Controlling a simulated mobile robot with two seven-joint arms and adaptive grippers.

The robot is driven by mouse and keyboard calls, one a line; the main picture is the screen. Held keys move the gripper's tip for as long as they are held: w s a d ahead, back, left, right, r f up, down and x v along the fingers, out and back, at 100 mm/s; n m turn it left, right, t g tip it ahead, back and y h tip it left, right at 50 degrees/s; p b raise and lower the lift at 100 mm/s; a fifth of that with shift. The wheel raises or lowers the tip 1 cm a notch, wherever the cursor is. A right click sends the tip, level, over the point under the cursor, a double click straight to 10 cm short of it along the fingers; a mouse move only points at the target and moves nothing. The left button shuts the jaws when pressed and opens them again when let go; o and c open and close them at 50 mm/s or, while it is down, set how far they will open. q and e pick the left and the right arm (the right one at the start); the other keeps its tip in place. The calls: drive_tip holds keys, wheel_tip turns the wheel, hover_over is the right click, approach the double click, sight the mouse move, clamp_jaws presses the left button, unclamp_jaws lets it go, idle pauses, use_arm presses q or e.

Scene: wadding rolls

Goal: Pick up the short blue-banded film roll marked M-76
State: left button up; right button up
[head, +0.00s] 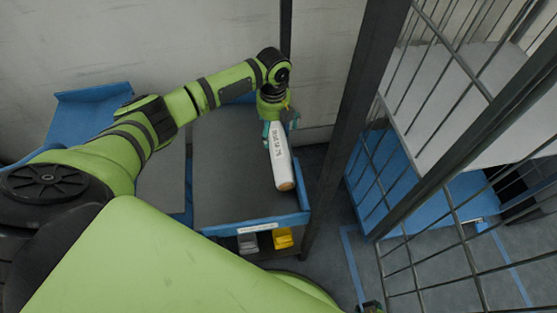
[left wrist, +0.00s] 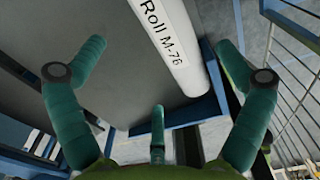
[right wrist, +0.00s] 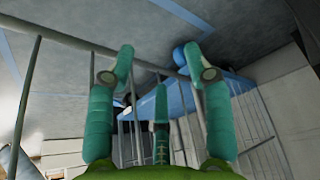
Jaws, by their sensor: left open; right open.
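The film roll (head: 279,165) is a white cylinder with a brownish end, lying along the right edge of a grey-topped blue cart (head: 228,180). Its label reads "Roll M-76" in the left wrist view (left wrist: 172,42). No blue band shows on the visible part. My left gripper (head: 277,122) is at the far end of the roll, partly covering it. In the left wrist view its teal fingers (left wrist: 165,75) are spread wide, with the roll beyond them; I cannot tell whether they touch it. My right gripper (right wrist: 158,65) is open and empty, facing metal bars and the floor.
A dark post (head: 350,120) stands close to the right of the cart. A barred cage (head: 440,150) with white and blue shelving fills the right side. A grey bin (head: 248,243) and a yellow bin (head: 283,238) sit under the cart's front edge. The wall is close behind.

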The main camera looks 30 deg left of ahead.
sight(274, 144)
use_arm(q)
wheel_tip(274, 144, down, 3)
drive_tip(key=shift+w+f+b, duration=0.1)
drive_tip(key=shift+w+b, duration=0.05)
drive_tip(key=shift+b, duration=0.55)
drive_tip(key=shift+f+b, duration=0.65)
drive_tip(key=shift+f, duration=2.8)
drive_tip(key=shift+r, duration=0.1)
drive_tip(key=c, duration=1.5)
